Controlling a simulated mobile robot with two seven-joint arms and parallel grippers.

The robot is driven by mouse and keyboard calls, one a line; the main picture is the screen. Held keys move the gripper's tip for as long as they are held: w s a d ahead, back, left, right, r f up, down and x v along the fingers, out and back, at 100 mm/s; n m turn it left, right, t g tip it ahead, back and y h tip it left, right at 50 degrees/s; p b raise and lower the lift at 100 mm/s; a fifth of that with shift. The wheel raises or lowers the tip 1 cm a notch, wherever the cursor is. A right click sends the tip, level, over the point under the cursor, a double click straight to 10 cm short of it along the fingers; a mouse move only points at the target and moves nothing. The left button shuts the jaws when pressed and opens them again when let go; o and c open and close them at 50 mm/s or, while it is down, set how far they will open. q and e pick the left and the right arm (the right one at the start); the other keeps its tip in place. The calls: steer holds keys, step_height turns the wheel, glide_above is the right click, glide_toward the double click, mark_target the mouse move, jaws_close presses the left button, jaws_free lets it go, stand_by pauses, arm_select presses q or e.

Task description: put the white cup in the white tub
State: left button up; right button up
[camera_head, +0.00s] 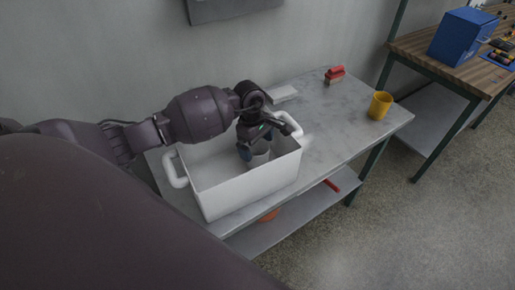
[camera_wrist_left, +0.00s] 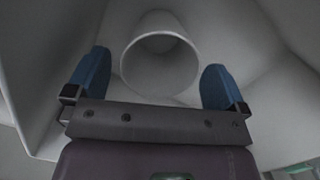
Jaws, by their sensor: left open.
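The white tub (camera_head: 250,187) has two looped handles and stands on the grey table. The white cup (camera_head: 260,158) is inside the tub, toward its right end. It also shows in the left wrist view (camera_wrist_left: 160,60), with its round mouth facing the camera. My left gripper (camera_head: 257,145) reaches down into the tub at the cup. In the left wrist view its blue fingers (camera_wrist_left: 157,88) are spread wide, one on each side of the cup's rim, with gaps between. The cup's base is partly hidden. My right gripper is in neither view.
A yellow cup (camera_head: 380,105) and a red-topped brush (camera_head: 334,75) stand on the table (camera_head: 345,122) to the right of the tub. A wooden bench with a blue box (camera_head: 462,37) is at the far right. The table's right part is mostly clear.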

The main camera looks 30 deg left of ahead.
arm_select(q)
step_height(320, 180, up, 10)
steer(key=a, duration=0.1)
steer(key=shift+a+b, duration=0.25)
steer(key=shift+b, duration=0.1)
